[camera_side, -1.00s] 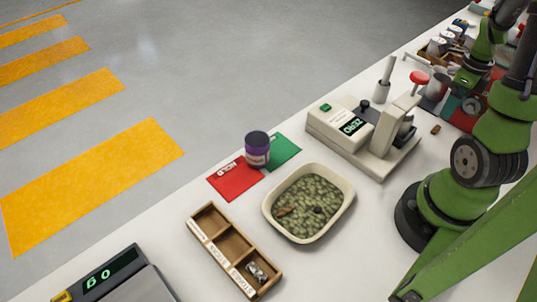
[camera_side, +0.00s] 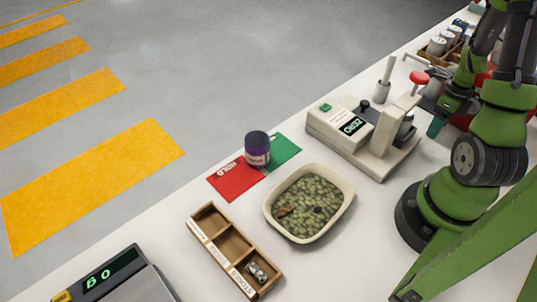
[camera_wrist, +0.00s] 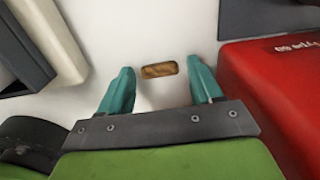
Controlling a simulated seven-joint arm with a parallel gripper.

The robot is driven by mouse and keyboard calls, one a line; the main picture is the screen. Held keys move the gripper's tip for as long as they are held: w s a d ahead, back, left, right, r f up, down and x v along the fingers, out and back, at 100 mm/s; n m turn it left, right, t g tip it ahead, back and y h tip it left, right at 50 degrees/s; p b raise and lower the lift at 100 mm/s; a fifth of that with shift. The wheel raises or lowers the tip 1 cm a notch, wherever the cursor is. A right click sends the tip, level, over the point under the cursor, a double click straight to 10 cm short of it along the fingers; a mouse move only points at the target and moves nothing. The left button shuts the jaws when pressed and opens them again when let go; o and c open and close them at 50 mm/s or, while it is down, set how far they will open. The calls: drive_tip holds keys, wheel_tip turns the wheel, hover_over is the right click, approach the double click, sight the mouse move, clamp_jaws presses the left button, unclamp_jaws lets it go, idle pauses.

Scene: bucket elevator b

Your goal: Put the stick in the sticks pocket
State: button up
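A short brown, wood-like piece (camera_wrist: 160,70) lies on the white table. In the wrist view it sits just beyond and between the tips of my open gripper (camera_wrist: 163,84). In the side view my gripper (camera_side: 436,127) points down and hides it. Another brown, stick-like piece (camera_side: 284,211) lies on the green pellets in the cream tray (camera_side: 345,209). I cannot tell which is the stick. The wooden three-pocket box (camera_side: 222,262) stands at the front; its nearest pocket holds a shiny grey lump (camera_side: 257,271).
A beige device marked ZERO (camera_side: 335,130) stands left of my gripper. A red block (camera_wrist: 275,100) is close on the right in the wrist view. A purple jar (camera_side: 257,150) stands on the red and green mats. A scale (camera_side: 115,280) is at lower left.

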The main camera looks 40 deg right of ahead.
drive_tip(key=c, duration=0.6)
drive_tip(key=shift+o, duration=0.2)
